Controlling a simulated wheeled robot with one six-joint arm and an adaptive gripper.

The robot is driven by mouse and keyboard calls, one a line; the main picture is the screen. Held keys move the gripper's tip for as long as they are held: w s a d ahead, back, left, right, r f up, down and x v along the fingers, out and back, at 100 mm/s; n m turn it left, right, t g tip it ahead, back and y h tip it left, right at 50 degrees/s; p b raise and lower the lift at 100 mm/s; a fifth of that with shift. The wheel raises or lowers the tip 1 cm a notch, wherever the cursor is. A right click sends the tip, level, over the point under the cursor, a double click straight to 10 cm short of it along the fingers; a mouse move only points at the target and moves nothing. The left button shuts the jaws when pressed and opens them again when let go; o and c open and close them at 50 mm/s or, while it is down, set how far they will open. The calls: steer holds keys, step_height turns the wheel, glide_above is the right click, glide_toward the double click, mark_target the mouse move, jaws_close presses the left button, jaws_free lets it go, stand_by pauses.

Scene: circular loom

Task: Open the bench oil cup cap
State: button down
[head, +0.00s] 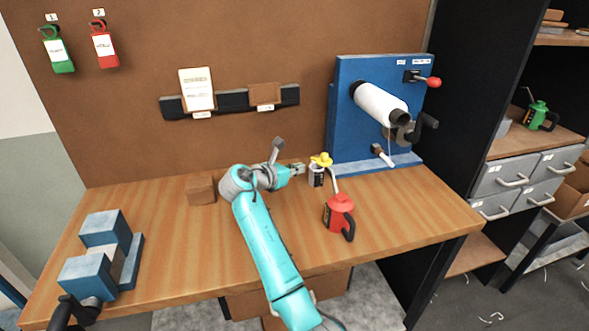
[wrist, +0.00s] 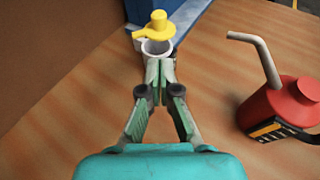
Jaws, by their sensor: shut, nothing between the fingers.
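The bench oil cup (head: 317,179) is a small pale cup with a dark label, standing on the bench in front of the blue machine. It also shows in the wrist view (wrist: 138,44), where its mouth and grey inside are visible. Its yellow cap (head: 321,159) stands raised over the far rim, and in the wrist view the cap (wrist: 158,25) leaves the near part of the mouth uncovered. My gripper (head: 299,169) is shut and empty, just left of the cup. In the wrist view my fingertips (wrist: 160,66) are at the near rim; I cannot tell whether they touch it.
A red oil can (head: 339,214) with a grey spout stands close to the right of the cup. The blue machine (head: 352,110) with a white roller is behind. A wooden block (head: 201,189) and a blue vise (head: 101,250) are to the left. The bench front is mostly clear.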

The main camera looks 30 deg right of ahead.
mark_target(322, 159)
steer(key=x, duration=0.6)
steer(key=r+x, duration=0.1)
steer(key=x, duration=0.2)
steer(key=shift+w+d, duration=0.15)
steer(key=shift+d, duration=0.3)
